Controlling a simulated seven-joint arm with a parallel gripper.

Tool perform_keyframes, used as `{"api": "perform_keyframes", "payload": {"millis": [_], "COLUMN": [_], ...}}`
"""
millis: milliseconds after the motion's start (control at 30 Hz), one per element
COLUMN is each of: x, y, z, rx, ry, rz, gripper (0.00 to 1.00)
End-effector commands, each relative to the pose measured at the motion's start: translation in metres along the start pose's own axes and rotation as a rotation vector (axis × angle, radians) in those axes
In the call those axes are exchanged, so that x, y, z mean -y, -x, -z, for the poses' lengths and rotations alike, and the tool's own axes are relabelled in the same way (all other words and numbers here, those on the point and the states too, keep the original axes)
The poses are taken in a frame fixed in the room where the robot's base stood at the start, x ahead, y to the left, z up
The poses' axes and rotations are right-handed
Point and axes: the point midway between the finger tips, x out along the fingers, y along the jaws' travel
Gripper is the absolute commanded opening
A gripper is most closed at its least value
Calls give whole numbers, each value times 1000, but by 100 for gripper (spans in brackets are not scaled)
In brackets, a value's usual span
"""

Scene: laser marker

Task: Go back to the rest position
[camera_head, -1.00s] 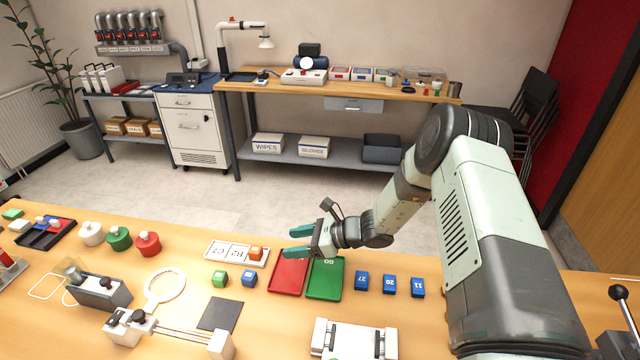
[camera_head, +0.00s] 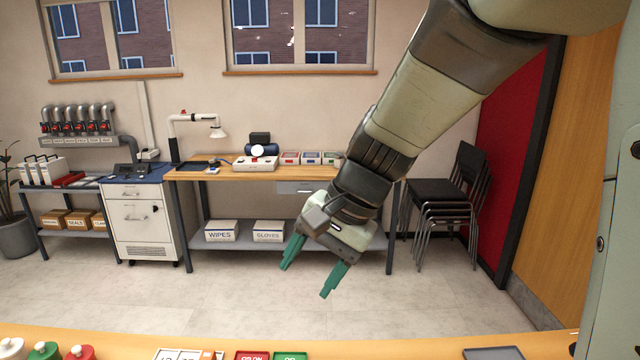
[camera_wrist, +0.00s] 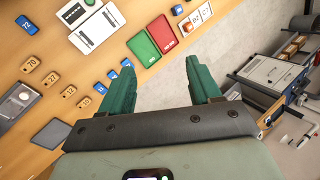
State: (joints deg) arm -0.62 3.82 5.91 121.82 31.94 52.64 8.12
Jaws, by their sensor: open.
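My gripper (camera_head: 311,266) has green fingers spread apart with nothing between them. In the head view it hangs from my raised arm, in front of the back workbench and above the far edge of the near table. In the wrist view my gripper (camera_wrist: 163,90) shows at the bottom, fingers apart. Beyond it lie the red tray (camera_wrist: 161,34) and the green tray (camera_wrist: 143,48) on the wooden table. In the head view only the far edges of the red tray (camera_head: 252,356) and green tray (camera_head: 290,356) show.
The near table (camera_head: 400,348) runs along the bottom of the head view. Blue blocks (camera_wrist: 27,25) and tan numbered blocks (camera_wrist: 50,79) lie on it in the wrist view. The back workbench (camera_head: 260,174) and stacked black chairs (camera_head: 448,190) stand beyond open floor.

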Motion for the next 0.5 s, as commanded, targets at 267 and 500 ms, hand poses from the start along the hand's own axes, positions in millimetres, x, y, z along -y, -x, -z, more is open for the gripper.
{"api": "perform_keyframes", "payload": {"millis": [267, 500], "x": [-58, -107], "y": [82, 118], "z": [-60, -99], "rx": [-265, -440], "ry": [284, 449], "rz": [-171, -307], "gripper": [63, 63]}}
